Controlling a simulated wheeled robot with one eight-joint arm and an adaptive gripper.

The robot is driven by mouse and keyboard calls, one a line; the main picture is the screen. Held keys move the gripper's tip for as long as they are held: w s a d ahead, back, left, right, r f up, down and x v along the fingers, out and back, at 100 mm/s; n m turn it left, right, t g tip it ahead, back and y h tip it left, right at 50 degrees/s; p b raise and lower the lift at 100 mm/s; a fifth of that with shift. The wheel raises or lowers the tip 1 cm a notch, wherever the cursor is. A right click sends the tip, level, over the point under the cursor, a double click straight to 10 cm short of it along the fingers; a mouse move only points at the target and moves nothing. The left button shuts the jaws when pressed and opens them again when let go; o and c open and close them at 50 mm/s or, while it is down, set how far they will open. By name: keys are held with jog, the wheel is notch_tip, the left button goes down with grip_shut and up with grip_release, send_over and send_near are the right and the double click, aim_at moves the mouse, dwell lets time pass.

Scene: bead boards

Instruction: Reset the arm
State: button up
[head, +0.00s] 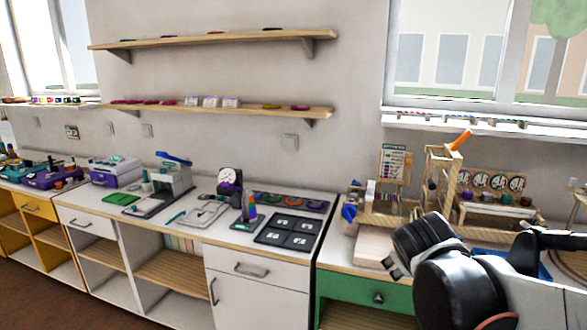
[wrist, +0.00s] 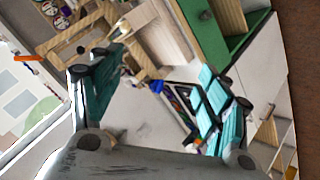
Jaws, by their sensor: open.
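My gripper (wrist: 160,72) shows in the wrist view with its two teal-padded fingers spread wide apart. It is open, and nothing is held between the fingers. Beyond the gap lie the pale worktop and wall, seen at a tilt. In the head view my black and silver arm (head: 455,275) fills the lower right, in front of the right-hand counter. The fingers cannot be clearly made out there.
A wooden bead rack (head: 440,185) with an orange-topped piece and a wooden block (head: 373,246) stand on the right counter, close to my arm. The green drawer (head: 365,291) is below. A black board (head: 289,232) lies on the middle counter. Two shelves hang above.

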jog(key=s+a+f+m+g+y, duration=0.1)
jog(key=s+a+f+m+y, duration=0.1)
jog(key=s, duration=0.7)
jog(key=s+a+f+m+g+y, duration=0.1)
jog(key=s+a+f+m+y, duration=0.1)
jog(key=s, duration=0.8)
jog(key=shift+a+f+m, duration=0.5)
jog(key=shift+a, duration=0.2)
jog(key=shift+d, duration=0.1)
